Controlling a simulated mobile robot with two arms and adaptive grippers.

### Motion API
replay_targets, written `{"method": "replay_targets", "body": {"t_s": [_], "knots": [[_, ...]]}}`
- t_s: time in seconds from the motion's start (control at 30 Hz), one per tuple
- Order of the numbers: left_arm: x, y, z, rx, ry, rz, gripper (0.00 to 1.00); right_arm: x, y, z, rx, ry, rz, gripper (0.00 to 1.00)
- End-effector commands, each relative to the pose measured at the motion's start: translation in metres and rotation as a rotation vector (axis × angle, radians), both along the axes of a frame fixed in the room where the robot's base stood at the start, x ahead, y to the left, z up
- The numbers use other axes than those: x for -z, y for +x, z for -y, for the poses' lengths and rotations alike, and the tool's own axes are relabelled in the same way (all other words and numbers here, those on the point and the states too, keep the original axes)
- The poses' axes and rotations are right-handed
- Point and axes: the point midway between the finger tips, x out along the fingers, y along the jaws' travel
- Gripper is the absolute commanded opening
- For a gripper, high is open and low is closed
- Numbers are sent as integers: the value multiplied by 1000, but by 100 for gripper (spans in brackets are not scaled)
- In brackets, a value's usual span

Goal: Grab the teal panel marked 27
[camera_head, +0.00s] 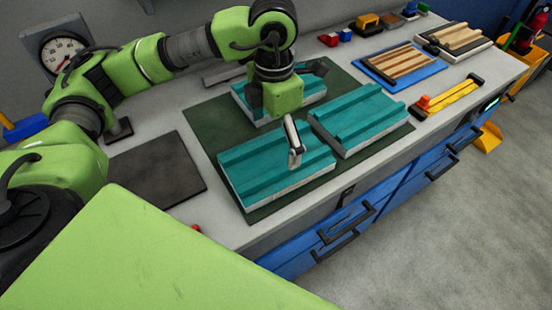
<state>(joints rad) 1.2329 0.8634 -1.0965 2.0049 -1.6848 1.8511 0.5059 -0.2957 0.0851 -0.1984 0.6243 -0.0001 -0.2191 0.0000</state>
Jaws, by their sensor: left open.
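Three teal panels with raised ribs and pale edges lie on a dark green mat (202,128) on the workbench. One is the front left panel (262,163), one the right panel (358,118), and one the back panel (312,88), partly hidden behind my left arm. No number can be read on any of them. My left gripper (294,147) hangs over the front left panel near its right end, close to the right panel. It is open, and I see nothing held in it. I cannot tell whether it touches the panel. My right gripper is not in view.
A dark plate (157,172) lies to the left of the mat. Wooden strips (402,64) rest on a blue board to the right, near a yellow tool (447,98). Small coloured blocks (329,40) stand at the back. Blue drawers (322,240) front the bench.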

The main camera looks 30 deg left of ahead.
Motion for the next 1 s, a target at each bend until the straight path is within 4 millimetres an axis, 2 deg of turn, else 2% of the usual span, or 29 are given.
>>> {"method": "replay_targets", "body": {"t_s": [0.1,0.3,0.6,0.63,0.8,0.83,1.0], "knots": [[13,2,-1,-1,2,-6,99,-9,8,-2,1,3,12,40],[42,6,0,-1,2,-5,99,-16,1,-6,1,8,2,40],[50,6,0,-1,1,-2,99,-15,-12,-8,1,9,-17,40],[50,6,0,-1,1,-2,96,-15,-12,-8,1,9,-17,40],[50,6,0,-1,1,-2,52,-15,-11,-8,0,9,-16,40],[50,6,0,-1,1,-2,46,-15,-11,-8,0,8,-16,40],[49,7,0,-1,1,-1,46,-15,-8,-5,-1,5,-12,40]]}}
